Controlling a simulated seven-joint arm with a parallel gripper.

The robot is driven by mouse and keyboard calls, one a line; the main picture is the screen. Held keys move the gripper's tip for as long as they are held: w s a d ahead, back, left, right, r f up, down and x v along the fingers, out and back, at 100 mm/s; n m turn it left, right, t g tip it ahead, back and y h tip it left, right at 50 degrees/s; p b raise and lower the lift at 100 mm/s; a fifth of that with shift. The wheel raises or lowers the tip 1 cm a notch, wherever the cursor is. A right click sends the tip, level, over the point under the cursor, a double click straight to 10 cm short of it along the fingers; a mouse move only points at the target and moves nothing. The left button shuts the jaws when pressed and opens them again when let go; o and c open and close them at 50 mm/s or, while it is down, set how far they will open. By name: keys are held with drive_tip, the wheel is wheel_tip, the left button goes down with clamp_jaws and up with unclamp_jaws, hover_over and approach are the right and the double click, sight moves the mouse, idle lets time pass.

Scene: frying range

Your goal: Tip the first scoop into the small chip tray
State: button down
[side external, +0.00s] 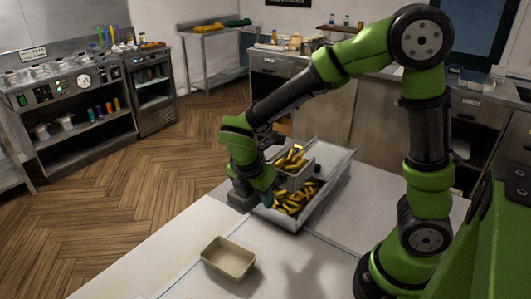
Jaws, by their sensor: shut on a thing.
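The small chip tray (229,258) is an empty beige rectangular tray on the white worktop, front left of the larger bin. A long grey metal bin (335,178) holds loose yellow chips (293,200) in its near part. My gripper (266,190) is at the bin's left side, shut on a grey scoop (299,180). The scoop is heaped with chips and sits over the bin's chips. Its fingers and the scoop's handle are mostly hidden behind my wrist. I cannot tell whether the scoop touches the chips below.
The white worktop (180,255) is clear around the small tray. A thin blue line runs across it beside the tray. Counters with equipment stand against the back and left walls, beyond the wooden floor (130,185).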

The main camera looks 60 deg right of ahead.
idle(0.5)
drive_tip(key=s+a+n+t+y, duration=0.2)
drive_tip(key=s+a+n+t, duration=0.1)
drive_tip(key=s+a+n, duration=1.3)
drive_tip(key=w+r+m+g+y, duration=0.3)
drive_tip(key=w+r+g, duration=0.3)
drive_tip(key=r, duration=0.3)
drive_tip(key=shift+w+g+y, duration=0.4)
drive_tip(key=shift+g+y, duration=0.2)
drive_tip(key=shift+g, duration=0.3)
drive_tip(key=shift+f, duration=0.1)
idle(0.5)
